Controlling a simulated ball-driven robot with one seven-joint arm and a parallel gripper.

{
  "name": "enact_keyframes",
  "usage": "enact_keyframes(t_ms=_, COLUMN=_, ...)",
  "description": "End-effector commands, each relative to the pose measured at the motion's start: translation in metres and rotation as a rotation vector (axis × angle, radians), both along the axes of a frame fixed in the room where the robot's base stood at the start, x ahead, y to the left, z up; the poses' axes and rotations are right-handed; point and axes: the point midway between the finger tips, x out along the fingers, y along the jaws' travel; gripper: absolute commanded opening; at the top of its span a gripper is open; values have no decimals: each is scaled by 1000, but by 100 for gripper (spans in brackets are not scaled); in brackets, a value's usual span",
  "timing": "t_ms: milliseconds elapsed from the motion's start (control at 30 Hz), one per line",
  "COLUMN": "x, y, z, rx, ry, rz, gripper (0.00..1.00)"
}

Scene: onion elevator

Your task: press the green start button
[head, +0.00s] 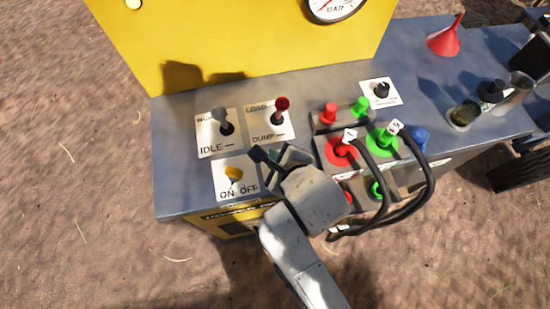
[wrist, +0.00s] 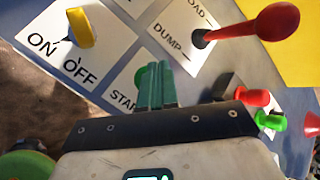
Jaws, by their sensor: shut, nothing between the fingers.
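The green start button (wrist: 140,77) shows partly in the wrist view, just left of my fingers, on a white plate whose label reads "STA" before my gripper covers the rest. In the head view my gripper hides it. My gripper (head: 270,158) is over the console right of the yellow ON/OFF switch. In the wrist view my gripper (wrist: 163,84) has its two green fingers together, with nothing between them. The fingertips overlap the button's right side in the picture; I cannot tell whether they touch it.
The yellow ON/OFF switch (head: 233,174) and the red LOAD/DUMP lever (head: 281,104) stand close by. A grey lever (head: 221,116) is further left. Red and green couplings with black hoses (head: 427,185) crowd the right. A yellow panel (head: 230,40) rises behind.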

Motion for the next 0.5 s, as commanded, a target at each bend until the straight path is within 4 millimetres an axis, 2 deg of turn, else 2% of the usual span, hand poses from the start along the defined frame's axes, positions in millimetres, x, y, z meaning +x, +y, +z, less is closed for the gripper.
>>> enact_keyframes(t_ms=500, x=0, y=0, z=-8, rx=-1, ry=0, rz=-1, gripper=0)
